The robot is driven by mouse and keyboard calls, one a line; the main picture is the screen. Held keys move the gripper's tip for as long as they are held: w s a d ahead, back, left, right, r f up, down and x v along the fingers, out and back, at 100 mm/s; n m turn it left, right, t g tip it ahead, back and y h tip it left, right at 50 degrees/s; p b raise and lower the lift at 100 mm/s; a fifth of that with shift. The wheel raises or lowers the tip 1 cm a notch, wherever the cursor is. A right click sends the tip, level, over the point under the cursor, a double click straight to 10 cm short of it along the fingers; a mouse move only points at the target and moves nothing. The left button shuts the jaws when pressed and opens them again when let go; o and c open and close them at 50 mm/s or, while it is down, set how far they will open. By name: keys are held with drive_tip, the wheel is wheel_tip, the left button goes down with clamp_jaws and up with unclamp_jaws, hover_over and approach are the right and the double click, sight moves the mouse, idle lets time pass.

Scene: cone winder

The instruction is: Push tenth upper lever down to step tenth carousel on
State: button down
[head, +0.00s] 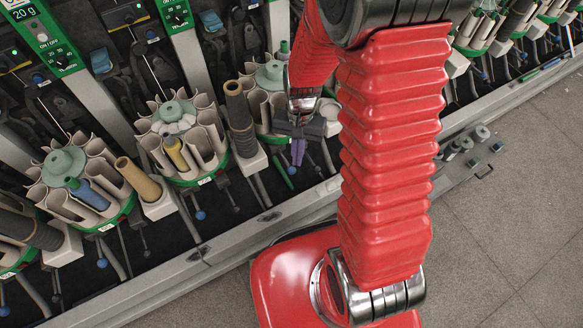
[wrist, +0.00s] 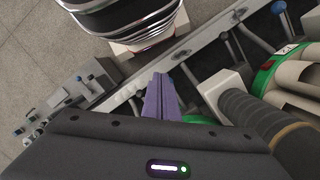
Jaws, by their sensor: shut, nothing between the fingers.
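My gripper (head: 297,150) is shut and empty, its purple fingers pointing down beside the front of a carousel (head: 262,98) with a green base ring. In the wrist view the closed fingers (wrist: 160,98) hang above the machine's front rail. Levers stick out below the carousels, some ending in blue balls; one blue ball (head: 201,215) is left of the gripper. A blue-ball lever (wrist: 279,8) shows at the top right of the wrist view. I cannot tell which lever is the tenth upper one, as my arm and gripper hide part of this area. No contact is visible.
Another carousel (head: 182,140) with a yellow bobbin stands to the left, with a dark ribbed cone (head: 240,118) between. The metal rail (head: 250,225) runs along the front. Small grey parts (head: 465,142) lie by the rail. The grey floor (head: 520,220) at right is clear.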

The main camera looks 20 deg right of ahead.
drive_tip(key=shift+w+f+m+t, duration=0.15)
drive_tip(key=shift+w+f+m, duration=0.2)
drive_tip(key=shift+w+m, duration=0.3)
drive_tip(key=shift+w+f+m+t, duration=0.2)
drive_tip(key=shift+w+f+m, duration=0.1)
drive_tip(key=shift+w+m, duration=0.35)
drive_tip(key=shift+w+f+m+t, duration=0.15)
drive_tip(key=shift+w+f+m, duration=0.3)
drive_tip(key=shift+w, duration=0.3)
hover_over(291, 168)
drive_tip(key=shift+w+d+f, duration=0.1)
drive_tip(key=shift+d+f, duration=0.05)
drive_tip(key=shift+f, duration=1.05)
drive_tip(key=shift+d+f, duration=0.15)
drive_tip(key=shift+f, duration=1)
drive_tip(key=shift+a+f, duration=0.1)
drive_tip(key=shift+f, duration=0.9)
drive_tip(key=shift+f, duration=0.15)
